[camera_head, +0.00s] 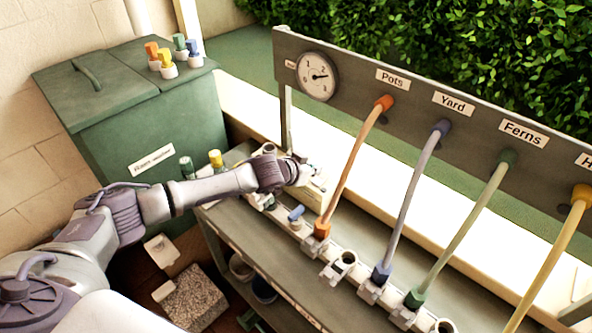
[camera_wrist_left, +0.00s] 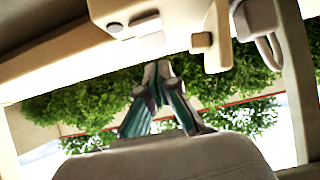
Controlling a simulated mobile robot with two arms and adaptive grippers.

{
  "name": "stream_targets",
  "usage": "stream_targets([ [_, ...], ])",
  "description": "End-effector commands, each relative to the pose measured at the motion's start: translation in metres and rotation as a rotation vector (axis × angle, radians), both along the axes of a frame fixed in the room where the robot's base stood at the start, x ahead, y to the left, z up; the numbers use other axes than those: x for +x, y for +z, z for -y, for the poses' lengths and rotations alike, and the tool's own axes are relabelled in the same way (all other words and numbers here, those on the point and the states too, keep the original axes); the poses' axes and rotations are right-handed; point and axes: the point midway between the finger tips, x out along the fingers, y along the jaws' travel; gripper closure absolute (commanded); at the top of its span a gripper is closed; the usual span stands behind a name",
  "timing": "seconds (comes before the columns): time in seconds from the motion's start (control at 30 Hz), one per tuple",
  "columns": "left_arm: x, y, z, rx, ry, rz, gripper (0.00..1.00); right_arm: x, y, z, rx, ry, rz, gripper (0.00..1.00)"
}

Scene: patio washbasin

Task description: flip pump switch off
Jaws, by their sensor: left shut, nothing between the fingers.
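The beige pump box (camera_head: 314,197) sits at the left end of the grey bench, below the gauge. My left arm reaches in from the left, and my left gripper (camera_head: 306,172) is at the box, partly covering it. In the left wrist view the closed fingertips (camera_wrist_left: 157,68) are together and empty, just below a beige housing (camera_wrist_left: 165,14) that looks like the pump box. A panel with small dark parts (camera_wrist_left: 134,25) shows on the housing; I cannot tell which way any switch is set. Contact between fingers and housing is not clear. My right gripper is not in view.
A board carries a gauge (camera_head: 318,76) and labels for Pots, Yard and Ferns. An orange hose (camera_head: 352,163) and several other coloured hoses run down to the bench right of my gripper. A green bin (camera_head: 150,118) with coloured caps stands behind my arm.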

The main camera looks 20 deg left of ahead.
Motion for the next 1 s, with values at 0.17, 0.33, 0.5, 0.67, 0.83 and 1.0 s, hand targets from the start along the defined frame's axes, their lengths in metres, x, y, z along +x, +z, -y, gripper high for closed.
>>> stream_targets([
  [0.17,-0.011,0.017,-0.005,-0.001,0.001,-0.003,1.00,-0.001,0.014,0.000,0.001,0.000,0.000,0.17],
  [0.33,-0.040,0.025,-0.015,0.000,0.000,-0.001,1.00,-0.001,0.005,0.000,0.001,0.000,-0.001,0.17],
  [0.5,-0.068,0.033,-0.025,0.001,-0.001,0.000,1.00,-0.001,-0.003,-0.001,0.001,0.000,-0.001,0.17],
  [0.67,-0.085,0.039,-0.031,-0.002,0.001,-0.001,1.00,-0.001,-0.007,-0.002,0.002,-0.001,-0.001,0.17],
  [0.83,-0.091,0.042,-0.033,-0.001,0.001,0.000,1.00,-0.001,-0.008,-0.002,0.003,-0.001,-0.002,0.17],
  [1.0,-0.091,0.043,-0.033,-0.001,0.001,0.001,1.00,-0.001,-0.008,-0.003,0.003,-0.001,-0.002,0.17],
])
